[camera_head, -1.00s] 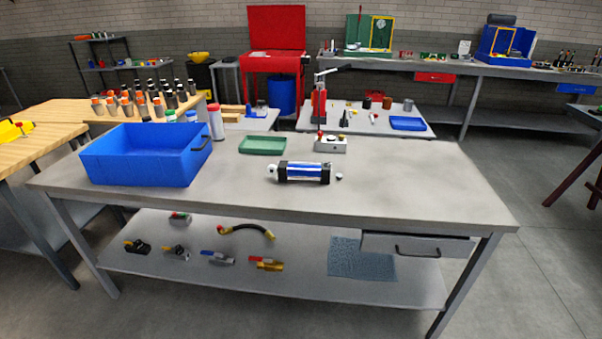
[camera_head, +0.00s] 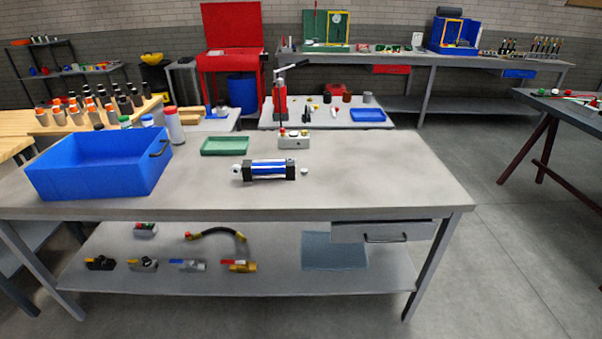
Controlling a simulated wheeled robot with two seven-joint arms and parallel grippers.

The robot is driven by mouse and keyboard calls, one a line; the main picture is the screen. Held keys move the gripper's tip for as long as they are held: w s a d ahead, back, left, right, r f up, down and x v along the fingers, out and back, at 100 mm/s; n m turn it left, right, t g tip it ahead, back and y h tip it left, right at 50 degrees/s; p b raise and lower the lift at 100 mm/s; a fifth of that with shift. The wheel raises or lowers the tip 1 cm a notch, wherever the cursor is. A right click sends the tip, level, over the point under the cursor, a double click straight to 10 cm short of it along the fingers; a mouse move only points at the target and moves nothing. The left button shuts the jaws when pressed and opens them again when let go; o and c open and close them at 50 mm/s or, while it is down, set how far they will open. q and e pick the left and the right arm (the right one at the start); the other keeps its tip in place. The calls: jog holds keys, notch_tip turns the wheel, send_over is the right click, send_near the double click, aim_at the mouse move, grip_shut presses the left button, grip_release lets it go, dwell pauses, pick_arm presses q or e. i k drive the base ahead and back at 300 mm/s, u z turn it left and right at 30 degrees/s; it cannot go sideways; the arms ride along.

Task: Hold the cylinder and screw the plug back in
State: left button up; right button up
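The cylinder (camera_head: 268,170) lies on its side on the grey workbench, with a blue-and-silver barrel and dark end blocks. A light rounded rod end (camera_head: 236,170) sticks out at its left. A small pale round piece (camera_head: 304,171) sits just right of the cylinder, apart from it; I cannot tell whether it is the plug. Neither of my grippers shows in the head view.
The grey workbench (camera_head: 390,185) has free room right of the cylinder. A blue bin (camera_head: 90,180) stands at left, a green tray (camera_head: 225,146) and a grey button box (camera_head: 294,140) behind the cylinder. A lower shelf holds several fittings; a drawer (camera_head: 384,231) hangs at right.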

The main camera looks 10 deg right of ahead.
aim_at(250, 168)
jog(key=u, duration=0.05)
jog(key=k, duration=0.6)
jog(key=u, duration=0.65)
jog(key=i, duration=0.65)
jog(key=u, duration=0.5)
jog(key=i, duration=0.95)
jog(key=z, duration=0.8)
jog(key=i, duration=0.55)
jog(key=z, duration=0.55)
